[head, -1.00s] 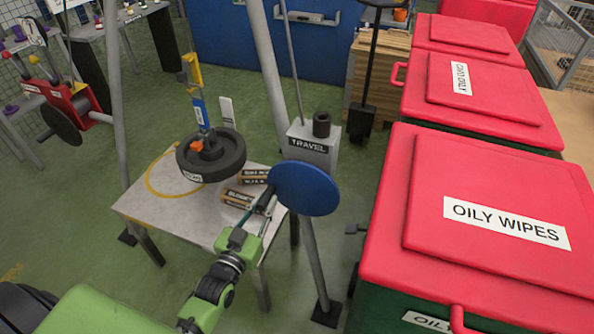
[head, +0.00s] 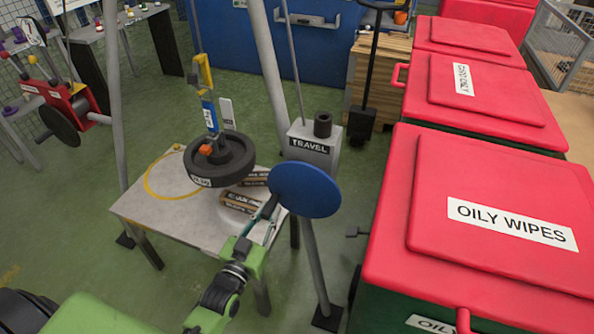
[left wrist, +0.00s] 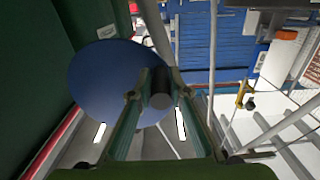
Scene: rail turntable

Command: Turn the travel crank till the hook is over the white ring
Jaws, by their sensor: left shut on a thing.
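The travel crank is a blue disc (head: 304,190) in front of the grey box marked TRAVEL (head: 312,147). My left gripper (head: 268,210) is shut on its dark handle; in the left wrist view the handle (left wrist: 160,92) sits between the fingers, before the blue disc (left wrist: 108,75). The hook (head: 210,117), with yellow and blue parts, hangs upright at a black round weight (head: 221,165) over the table. A yellow ring (head: 152,187) is marked on the tabletop, left of the weight. My right gripper is not in view.
The small table (head: 190,218) also bears several brown labelled boxes (head: 240,202) beside the weight. Red-lidded bins (head: 480,210) stand close on the right. Grey poles (head: 318,262) stand by the table.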

